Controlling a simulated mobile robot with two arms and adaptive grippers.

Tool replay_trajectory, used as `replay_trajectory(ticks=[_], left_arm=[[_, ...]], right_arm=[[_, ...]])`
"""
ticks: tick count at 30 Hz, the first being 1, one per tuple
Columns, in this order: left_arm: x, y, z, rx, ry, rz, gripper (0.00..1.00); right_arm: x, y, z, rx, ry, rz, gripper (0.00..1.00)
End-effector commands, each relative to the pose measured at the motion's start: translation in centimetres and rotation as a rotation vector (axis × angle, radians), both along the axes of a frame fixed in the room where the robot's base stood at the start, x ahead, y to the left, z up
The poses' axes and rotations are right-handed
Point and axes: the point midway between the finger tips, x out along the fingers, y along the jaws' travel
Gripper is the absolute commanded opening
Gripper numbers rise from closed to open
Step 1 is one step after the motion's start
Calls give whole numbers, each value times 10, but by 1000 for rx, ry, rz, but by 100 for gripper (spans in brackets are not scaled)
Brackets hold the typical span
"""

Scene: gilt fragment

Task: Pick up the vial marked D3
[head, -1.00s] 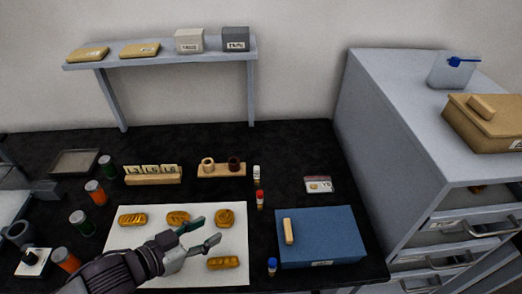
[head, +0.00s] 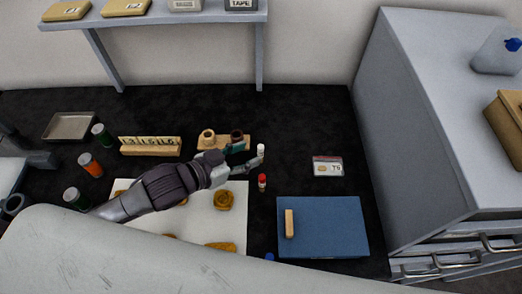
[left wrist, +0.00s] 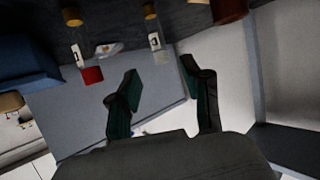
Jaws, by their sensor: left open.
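Three small vials stand on the black bench: a white-capped vial (head: 261,150), a red-capped vial (head: 262,183) and a blue-capped vial (head: 269,257), mostly hidden at the bottom. I cannot read D3 on any of them. My left gripper (head: 249,158) is open, just left of the white-capped vial. In the left wrist view, my left gripper (left wrist: 160,72) shows two spread fingers. The white-capped vial (left wrist: 155,41) appears beyond the gap between them, and the red-capped vial (left wrist: 80,52) lies outside to the left. No vial is held. My right gripper is not in view.
A wooden stand (head: 213,143) with rings is right behind the left gripper. A blue box (head: 335,227), a small labelled case (head: 328,167) and a white mat (head: 233,222) with gold pieces lie nearby. A grey drawer cabinet (head: 435,140) bounds the right side.

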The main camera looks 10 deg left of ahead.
Motion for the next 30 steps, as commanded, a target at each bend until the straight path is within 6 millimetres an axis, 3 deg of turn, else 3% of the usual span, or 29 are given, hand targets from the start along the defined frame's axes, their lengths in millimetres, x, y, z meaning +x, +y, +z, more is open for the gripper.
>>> replay_trajectory(ticks=[15,24,30], left_arm=[[42,-28,-24,1,0,0,49],[46,-31,-27,2,0,-2,49],[46,-31,-27,2,0,-2,17]], right_arm=[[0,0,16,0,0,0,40],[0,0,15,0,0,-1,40],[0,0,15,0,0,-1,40]])
